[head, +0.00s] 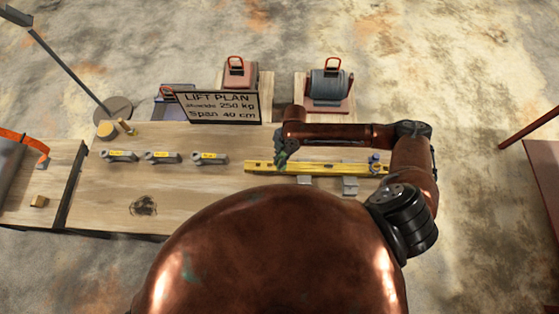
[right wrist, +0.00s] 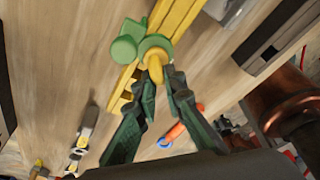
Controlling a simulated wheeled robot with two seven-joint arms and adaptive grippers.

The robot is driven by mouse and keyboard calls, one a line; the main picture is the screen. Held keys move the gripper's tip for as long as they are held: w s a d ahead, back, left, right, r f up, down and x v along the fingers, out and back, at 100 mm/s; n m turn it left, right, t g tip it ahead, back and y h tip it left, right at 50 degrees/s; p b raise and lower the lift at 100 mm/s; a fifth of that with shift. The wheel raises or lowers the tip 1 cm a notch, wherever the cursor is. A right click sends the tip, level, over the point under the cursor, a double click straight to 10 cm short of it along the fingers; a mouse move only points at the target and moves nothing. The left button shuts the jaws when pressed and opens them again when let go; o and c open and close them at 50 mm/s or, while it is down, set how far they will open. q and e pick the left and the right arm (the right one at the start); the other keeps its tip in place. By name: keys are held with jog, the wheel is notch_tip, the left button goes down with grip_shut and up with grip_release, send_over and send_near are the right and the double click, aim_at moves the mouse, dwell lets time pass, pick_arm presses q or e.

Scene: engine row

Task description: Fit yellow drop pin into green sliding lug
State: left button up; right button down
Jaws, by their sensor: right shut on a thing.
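The green sliding lug (right wrist: 126,46) sits on the yellow beam (right wrist: 180,18), with its ring facing my right wrist camera. In the head view, the lug (head: 280,160) is partly hidden by my right gripper (head: 283,146) near the beam's left part. In the right wrist view, my right gripper (right wrist: 163,78) is shut on the yellow drop pin (right wrist: 156,68), which is at the lug's ring. I cannot tell how deep the pin sits in the ring. My left gripper is not in view.
A blue lug (head: 375,160) is on the beam's right part. Several grey fittings with yellow labels, such as the middle one (head: 162,157), lie left of the beam. A LIFT PLAN sign (head: 218,107) stands at the table's back edge. The front left tabletop is mostly clear.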

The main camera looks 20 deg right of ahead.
jog(key=shift+f, duration=0.45)
jog(key=c, duration=1.9)
grip_release()
jog(key=shift+c, duration=0.2)
jog(key=v, duration=1.2)
